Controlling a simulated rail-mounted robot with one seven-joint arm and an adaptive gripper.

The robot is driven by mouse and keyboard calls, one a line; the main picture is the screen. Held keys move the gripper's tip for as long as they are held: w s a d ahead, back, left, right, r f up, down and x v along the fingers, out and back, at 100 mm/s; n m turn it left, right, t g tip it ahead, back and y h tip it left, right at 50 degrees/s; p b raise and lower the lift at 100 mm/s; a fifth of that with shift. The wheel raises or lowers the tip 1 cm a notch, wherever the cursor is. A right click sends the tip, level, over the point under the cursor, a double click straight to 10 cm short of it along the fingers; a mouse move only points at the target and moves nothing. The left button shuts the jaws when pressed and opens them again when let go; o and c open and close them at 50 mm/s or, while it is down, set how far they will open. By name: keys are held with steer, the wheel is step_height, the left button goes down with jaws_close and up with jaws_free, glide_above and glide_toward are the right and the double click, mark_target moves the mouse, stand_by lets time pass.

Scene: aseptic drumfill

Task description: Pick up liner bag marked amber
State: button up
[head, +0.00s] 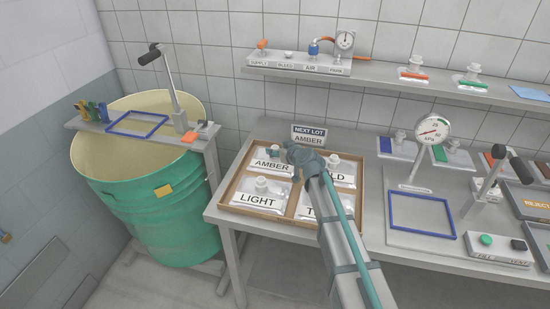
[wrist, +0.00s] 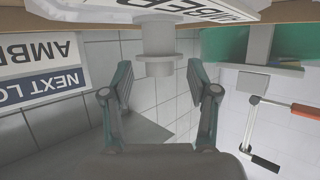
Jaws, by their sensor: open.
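The liner bag marked AMBER (head: 270,166) lies in the back left compartment of a shallow cardboard tray (head: 226,186). It is white with a pale spout, and my arm partly hides it in the head view. My gripper (head: 276,152) is at the bag's spout, coming from the right. In the wrist view, which looks upside down, my gripper (wrist: 158,82) is open, with one finger on each side of the spout (wrist: 159,52). Gaps show between the spout and both fingers. Part of the bag's label shows at the top edge.
The tray also holds bags marked LIGHT (head: 258,200) and, partly hidden, GOLD (head: 342,177) and another at front right. A NEXT LOT AMBER sign (head: 308,135) stands behind. A green drum (head: 150,215) is left; a gauge stand (head: 432,130) and blue frame (head: 421,215) are right.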

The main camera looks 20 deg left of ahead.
jaws_close()
stand_by(0.3)
steer(key=shift+r, duration=0.15)
